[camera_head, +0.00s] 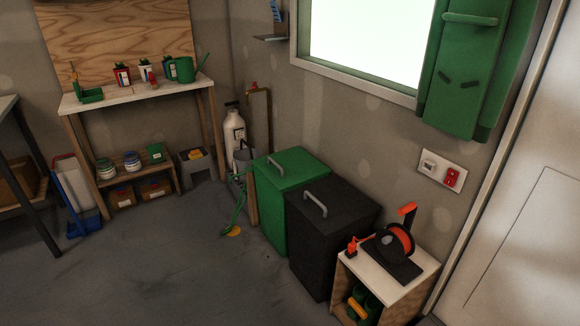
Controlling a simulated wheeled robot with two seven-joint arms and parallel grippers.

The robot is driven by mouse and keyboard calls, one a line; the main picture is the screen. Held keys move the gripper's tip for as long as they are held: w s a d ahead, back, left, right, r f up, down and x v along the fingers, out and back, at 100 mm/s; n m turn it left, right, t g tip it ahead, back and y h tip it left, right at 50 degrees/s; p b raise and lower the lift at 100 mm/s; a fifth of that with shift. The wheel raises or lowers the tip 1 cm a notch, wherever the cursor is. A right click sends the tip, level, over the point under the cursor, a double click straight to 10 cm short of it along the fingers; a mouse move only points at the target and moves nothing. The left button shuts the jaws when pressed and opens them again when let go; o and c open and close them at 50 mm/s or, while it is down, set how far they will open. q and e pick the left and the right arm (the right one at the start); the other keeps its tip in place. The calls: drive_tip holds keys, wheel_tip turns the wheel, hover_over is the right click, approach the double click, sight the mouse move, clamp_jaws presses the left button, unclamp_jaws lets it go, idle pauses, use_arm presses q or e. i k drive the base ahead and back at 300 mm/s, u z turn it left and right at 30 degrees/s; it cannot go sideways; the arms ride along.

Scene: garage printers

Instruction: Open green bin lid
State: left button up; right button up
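The green bin (272,212) stands against the wall, right of the middle in the head view. Its green lid (297,166) lies flat and closed on top. A grey handle (276,165) is fixed on the lid near its left side. The lower right part of the green bin is hidden behind the black bin. Neither of my grippers is in view.
A black bin (318,245) with a closed lid and a handle stands right beside the green bin. A small wooden cabinet (388,286) bears a cable reel (396,243). A gas cylinder (234,135) stands behind the green bin.

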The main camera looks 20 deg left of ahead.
sight(291, 168)
drive_tip(key=u, duration=0.45)
drive_tip(key=k, duration=0.55)
drive_tip(key=u, duration=1.05)
drive_tip(key=i, duration=1.15)
drive_tip(key=u, duration=0.25)
drive_tip(key=i, duration=2.25)
drive_tip(key=z, duration=1)
drive_tip(key=i, duration=1.25)
drive_tip(key=z, duration=1.35)
